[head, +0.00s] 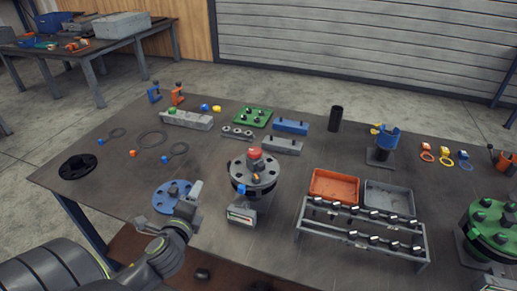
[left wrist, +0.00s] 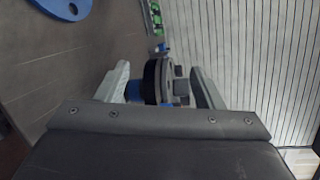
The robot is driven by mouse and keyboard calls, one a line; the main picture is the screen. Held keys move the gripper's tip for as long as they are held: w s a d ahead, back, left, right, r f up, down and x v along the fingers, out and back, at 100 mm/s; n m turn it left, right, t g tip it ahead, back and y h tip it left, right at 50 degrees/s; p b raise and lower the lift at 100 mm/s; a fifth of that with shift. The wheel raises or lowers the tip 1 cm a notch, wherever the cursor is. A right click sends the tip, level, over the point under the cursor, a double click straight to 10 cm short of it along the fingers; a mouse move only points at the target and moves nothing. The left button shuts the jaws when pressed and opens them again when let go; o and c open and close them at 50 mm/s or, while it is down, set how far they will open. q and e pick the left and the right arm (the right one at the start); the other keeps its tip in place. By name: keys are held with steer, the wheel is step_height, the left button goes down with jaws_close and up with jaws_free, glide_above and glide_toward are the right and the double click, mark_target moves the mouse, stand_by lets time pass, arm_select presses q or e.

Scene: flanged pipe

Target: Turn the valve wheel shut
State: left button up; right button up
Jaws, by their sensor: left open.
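The flanged pipe (head: 254,176) stands upright near the table's middle, a dark grey flange with bolts around its rim and a red round part (head: 255,154) on top. I cannot tell for sure which part is the valve wheel. My left gripper (head: 191,202) is open and empty, left of the pipe, beside a blue disc with holes (head: 165,198). In the left wrist view the flange (left wrist: 166,80) shows edge-on between the open fingers (left wrist: 158,70), beyond their tips, with a gap visible. My right gripper is out of view.
A small box with a display (head: 241,214) is in front of the pipe. Rings and a black flange (head: 77,167) lie left.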

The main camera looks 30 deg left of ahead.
arm_select(q)
steer(key=w+r+m+t+h, duration=0.3)
steer(key=w+m+h, duration=0.1)
steer(key=m, duration=0.6)
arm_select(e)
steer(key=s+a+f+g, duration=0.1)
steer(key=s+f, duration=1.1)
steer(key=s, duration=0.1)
arm_select(q)
steer(key=m+h+p, duration=0.4)
steer(key=m+h, duration=0.1)
steer(key=m, duration=0.6)
glide_toward(258, 148)
steer(key=shift+t, duration=0.3)
steer(key=w, duration=0.3)
steer(key=w+p, duration=0.1)
steer(key=w, duration=0.3)
steer(key=w+d+f, duration=0.1)
steer(key=w, duration=0.2)
steer(key=shift+w+f, duration=0.1)
steer(key=shift+w, duration=0.05)
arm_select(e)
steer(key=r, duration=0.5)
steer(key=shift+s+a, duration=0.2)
arm_select(q)
steer(key=shift+c, duration=0.2)
steer(key=c, duration=0.9)
steer(key=shift+h, duration=0.3)
